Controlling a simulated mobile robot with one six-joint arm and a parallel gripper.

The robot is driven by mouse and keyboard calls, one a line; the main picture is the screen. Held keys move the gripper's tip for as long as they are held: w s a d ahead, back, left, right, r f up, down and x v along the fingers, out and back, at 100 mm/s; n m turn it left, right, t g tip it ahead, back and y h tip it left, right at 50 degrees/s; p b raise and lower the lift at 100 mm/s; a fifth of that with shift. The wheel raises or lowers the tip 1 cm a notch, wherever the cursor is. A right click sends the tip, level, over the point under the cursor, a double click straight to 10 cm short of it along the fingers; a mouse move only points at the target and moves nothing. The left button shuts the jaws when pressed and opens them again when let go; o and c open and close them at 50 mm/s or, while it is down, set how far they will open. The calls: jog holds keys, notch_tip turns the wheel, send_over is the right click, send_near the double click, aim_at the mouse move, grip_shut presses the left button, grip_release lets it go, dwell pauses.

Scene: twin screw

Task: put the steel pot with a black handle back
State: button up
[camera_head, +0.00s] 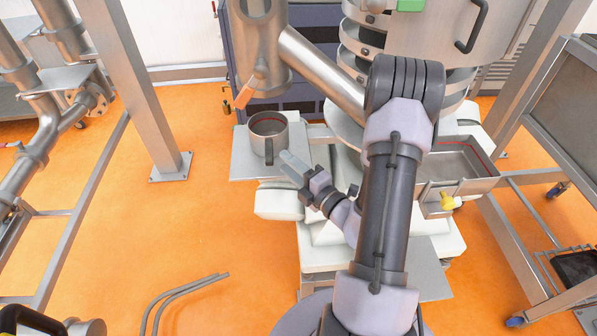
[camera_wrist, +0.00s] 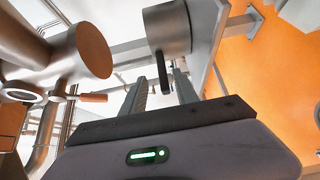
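The steel pot (camera_head: 268,128) stands upright on a flat grey metal plate (camera_head: 243,165), left of my arm. Its black handle (camera_head: 269,156) points toward the front. In the wrist view the pot (camera_wrist: 168,25) is at the top, with the handle (camera_wrist: 165,75) reaching down between the two fingers in the picture. My gripper (camera_head: 287,158) is just right of and in front of the handle. In the wrist view my gripper (camera_wrist: 160,82) has its fingers apart, one on each side of the handle. I cannot tell whether either finger touches it.
A steel pipe (camera_head: 258,45) stands close behind the pot, with an orange-handled lever (camera_head: 245,95) hanging near it. A rectangular steel tray (camera_head: 455,165) lies right of my arm. A steel post (camera_head: 140,90) stands to the left. The orange floor is clear between post and plate.

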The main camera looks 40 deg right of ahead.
jog(key=s, duration=0.5)
jog(key=a+r+n+g+y, duration=0.3)
jog(key=a+r+n+y, duration=0.25)
jog(key=a+n, duration=0.25)
jog(key=a+r+n+g+y, duration=0.2)
jog(key=a+r+n+y, duration=0.2)
jog(key=a+n+y, duration=0.3)
jog(key=s+a+r+n+g, duration=0.1)
jog(key=s+a+n+g, duration=0.3)
jog(key=a+n+g, duration=0.45)
jog(key=s+a+n+g+h, duration=0.3)
jog(key=s+a+n+h, duration=0.25)
jog(key=s+n, duration=0.75)
jog(key=w+d+r+n+t+h+b, duration=0.2)
jog(key=w+d+n+t+h+b, duration=0.1)
jog(key=n, duration=0.9)
jog(key=shift+w+d+r+n+t+h, duration=0.15)
jog(key=shift+w+d+n+t+h, duration=0.2)
jog(key=shift+w+d+t+h, duration=0.55)
jog(key=shift+s+d+g+h, duration=0.1)
jog(key=shift+s+g+h, duration=0.15)
jog(key=shift+h, duration=0.15)
